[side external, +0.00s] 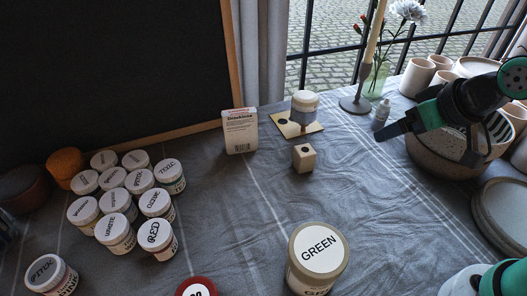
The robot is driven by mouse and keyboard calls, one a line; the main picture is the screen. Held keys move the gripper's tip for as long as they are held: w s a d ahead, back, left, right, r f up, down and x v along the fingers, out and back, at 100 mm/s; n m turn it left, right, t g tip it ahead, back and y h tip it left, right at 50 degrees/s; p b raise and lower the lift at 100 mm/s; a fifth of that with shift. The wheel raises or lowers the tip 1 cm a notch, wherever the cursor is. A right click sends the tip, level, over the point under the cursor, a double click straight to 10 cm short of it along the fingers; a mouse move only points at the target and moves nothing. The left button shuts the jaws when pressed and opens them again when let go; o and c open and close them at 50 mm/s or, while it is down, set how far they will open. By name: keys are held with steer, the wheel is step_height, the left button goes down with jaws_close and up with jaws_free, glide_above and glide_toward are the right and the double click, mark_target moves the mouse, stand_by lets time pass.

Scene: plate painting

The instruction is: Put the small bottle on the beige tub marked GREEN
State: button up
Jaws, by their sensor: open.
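Several white-lidded jars (114,230) cluster at the left. A carton (240,130), a small wooden cube (304,158) and a jar on a square board (298,127) stand at the back. A candlestick (357,102) is left of the bottle. The cloth between cube and GREEN tub is clear.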

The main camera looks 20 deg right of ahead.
stand_by(0.4)
steer(key=n+g, duration=0.5)
steer(key=n, duration=0.1)
glide_toward(386, 103)
steer(key=a+f, duration=0.1)
steer(key=a, duration=0.4)
steer(key=d+f+n, duration=0.1)
steer(key=w+d+f+n+g, duration=0.1)
steer(key=d+f, duration=0.1)
steer(key=w+d+f+n, duration=0.1)
steer(key=d+f, duration=0.1)
steer(key=shift+f+g, duration=0.1)
steer(key=shift+g, duration=0.3)
steer(key=shift+d+f, duration=0.25)
steer(key=shift+f, duration=0.45)
step_height(386, 103, down, 5)
steer(key=shift+r, duration=0.1)
jaws_close()
